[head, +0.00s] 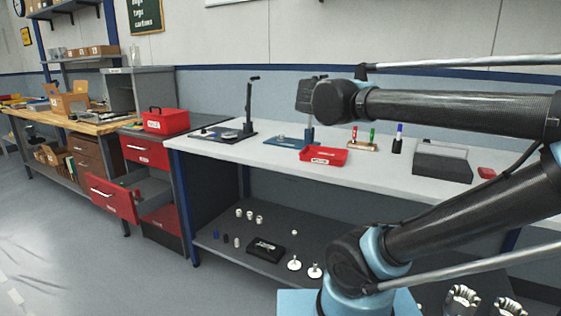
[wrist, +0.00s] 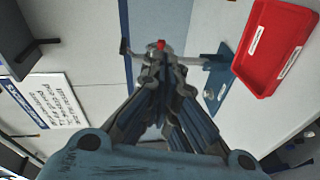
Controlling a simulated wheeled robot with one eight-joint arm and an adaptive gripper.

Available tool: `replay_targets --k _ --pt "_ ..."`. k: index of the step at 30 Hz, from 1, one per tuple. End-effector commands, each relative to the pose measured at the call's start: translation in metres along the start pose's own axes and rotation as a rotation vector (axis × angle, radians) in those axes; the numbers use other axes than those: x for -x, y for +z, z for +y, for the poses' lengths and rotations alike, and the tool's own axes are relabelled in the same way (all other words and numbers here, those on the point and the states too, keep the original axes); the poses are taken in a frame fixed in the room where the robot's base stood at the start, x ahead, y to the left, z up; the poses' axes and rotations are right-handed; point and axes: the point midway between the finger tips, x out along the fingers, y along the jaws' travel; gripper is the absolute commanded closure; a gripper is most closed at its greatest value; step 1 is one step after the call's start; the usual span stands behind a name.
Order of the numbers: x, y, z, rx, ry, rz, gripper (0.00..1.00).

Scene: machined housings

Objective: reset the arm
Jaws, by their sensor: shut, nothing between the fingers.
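My arm reaches in from the right of the head view, above the white workbench (head: 240,153), with its links folded one over the other. My gripper (wrist: 163,52) shows in the wrist view with its dark fingers together and nothing held. In the head view the fingers cannot be made out behind my arm's dark joint. In the wrist view a red tray (wrist: 262,75) lies to the right of the fingers, and a blue fixture (wrist: 219,82) is closer beside them. Whether the fingertips touch anything cannot be told.
On the bench are the red tray (head: 323,161), a dark upright stand (head: 251,110), small coloured bottles (head: 372,137) and a dark grey box (head: 442,162). A red drawer (head: 110,201) stands open at the left. Small parts lie on the lower shelf (head: 225,242). The floor at left is clear.

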Motion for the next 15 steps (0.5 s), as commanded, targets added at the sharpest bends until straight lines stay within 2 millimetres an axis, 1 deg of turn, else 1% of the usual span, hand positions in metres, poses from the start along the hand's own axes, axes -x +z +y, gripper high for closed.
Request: replay_targets --k 1,5,8,9,11,12,14,15 --pt "0.000 0.013 -0.008 -0.023 -0.020 -0.031 1.00" --pt "-0.001 0.048 -0.036 -0.098 -0.094 -0.123 1.00" --pt "0.003 0.083 -0.069 -0.180 -0.174 -0.219 1.00" --pt "0.006 0.098 -0.086 -0.219 -0.214 -0.266 1.00" --pt "0.013 0.121 -0.113 -0.284 -0.279 -0.337 1.00" --pt "0.019 0.135 -0.131 -0.328 -0.324 -0.384 1.00" --pt "0.029 0.153 -0.159 -0.393 -0.392 -0.451 1.00" --pt "0.037 0.163 -0.177 -0.437 -0.438 -0.493 1.00"
